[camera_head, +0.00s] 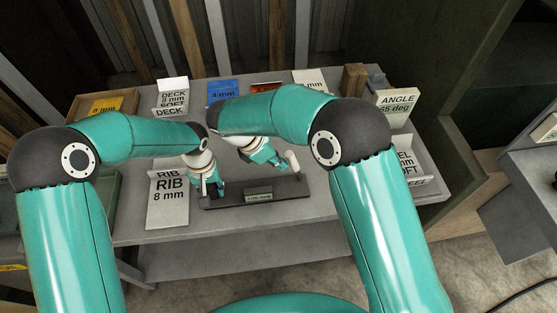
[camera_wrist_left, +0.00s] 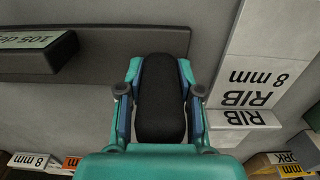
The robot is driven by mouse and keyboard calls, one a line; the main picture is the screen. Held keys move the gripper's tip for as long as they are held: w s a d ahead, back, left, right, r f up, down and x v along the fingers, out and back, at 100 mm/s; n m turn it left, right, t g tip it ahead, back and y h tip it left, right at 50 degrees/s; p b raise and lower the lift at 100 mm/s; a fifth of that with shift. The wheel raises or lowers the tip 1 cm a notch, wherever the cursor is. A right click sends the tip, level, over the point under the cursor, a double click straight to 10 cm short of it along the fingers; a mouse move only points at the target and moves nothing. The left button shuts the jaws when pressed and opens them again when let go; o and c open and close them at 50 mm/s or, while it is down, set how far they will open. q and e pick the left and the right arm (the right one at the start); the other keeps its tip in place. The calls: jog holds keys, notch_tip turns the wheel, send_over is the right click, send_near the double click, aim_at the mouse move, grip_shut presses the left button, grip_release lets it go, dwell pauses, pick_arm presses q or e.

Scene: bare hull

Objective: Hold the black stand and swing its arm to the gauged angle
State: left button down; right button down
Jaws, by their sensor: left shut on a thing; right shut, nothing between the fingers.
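The black stand (camera_head: 285,190) lies lengthwise on the grey bench, with a label on its front that seems to read 105 deg. It is also the dark bar at the upper left in the left wrist view (camera_wrist_left: 110,62). My left gripper (camera_head: 209,194) is at the stand's left end; in the left wrist view its fingers (camera_wrist_left: 160,88) are shut on a black rounded part of it. My right gripper (camera_head: 283,164) is shut and empty above the stand, close beside a pale rounded knob (camera_head: 293,160). Whether they touch I cannot tell. The stand's arm is largely hidden.
An ANGLE card (camera_head: 397,101), seemingly 65 deg, stands at the back right. A RIB 8 mm card (camera_head: 168,207) is left of the stand. Several other labelled cards and a blue block (camera_head: 222,90) line the bench's back. The bench front is clear.

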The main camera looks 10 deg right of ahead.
aim_at(288, 154)
jog(key=shift+d+r+y, duration=0.25)
jog(key=shift+d+y, duration=0.15)
jog(key=shift+d, duration=0.1)
jog(key=shift+d+r+y, duration=0.2)
jog(key=shift+d+y, duration=0.25)
jog(key=shift+d, duration=0.05)
jog(key=shift+d+r+y, duration=0.2)
jog(key=shift+d+y, duration=0.25)
jog(key=shift+d+r+y, duration=0.2)
jog(key=shift+d+y, duration=1)
jog(key=shift+d, duration=1.65)
